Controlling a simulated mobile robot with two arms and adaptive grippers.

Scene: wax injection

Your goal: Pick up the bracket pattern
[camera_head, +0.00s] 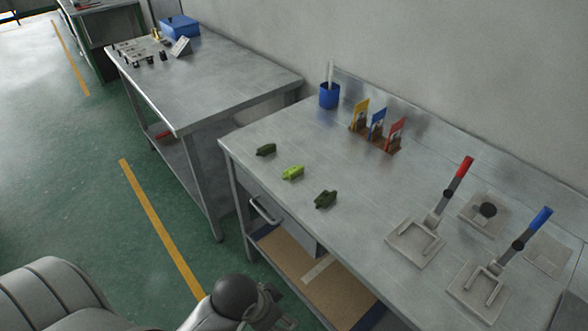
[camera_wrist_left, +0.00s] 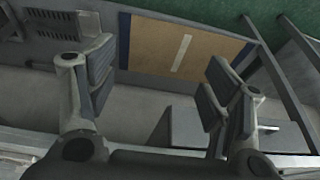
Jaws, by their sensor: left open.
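Three small green wax pieces lie apart on the near-left part of the metal workbench (camera_head: 345,190). They are a dark green piece (camera_head: 266,149) at the back, a bright lime piece (camera_head: 292,172) in the middle and a dark green piece (camera_head: 325,199) nearest the front. They are too small to tell which one is the bracket pattern. My left gripper (camera_wrist_left: 157,88) is open and empty in the left wrist view, with the bench's lower shelf and drawer beyond it. My left arm shows at the bottom of the head view, in front of the bench and away from the pieces. My right gripper is not in view.
Yellow, blue and red cards (camera_head: 377,124) stand in a holder near the wall, beside a blue cup (camera_head: 329,95). Two clamp-like tools, one red-handled (camera_head: 455,190) and one blue-handled (camera_head: 526,230), stand at the right. A second bench (camera_head: 200,85) is at the left.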

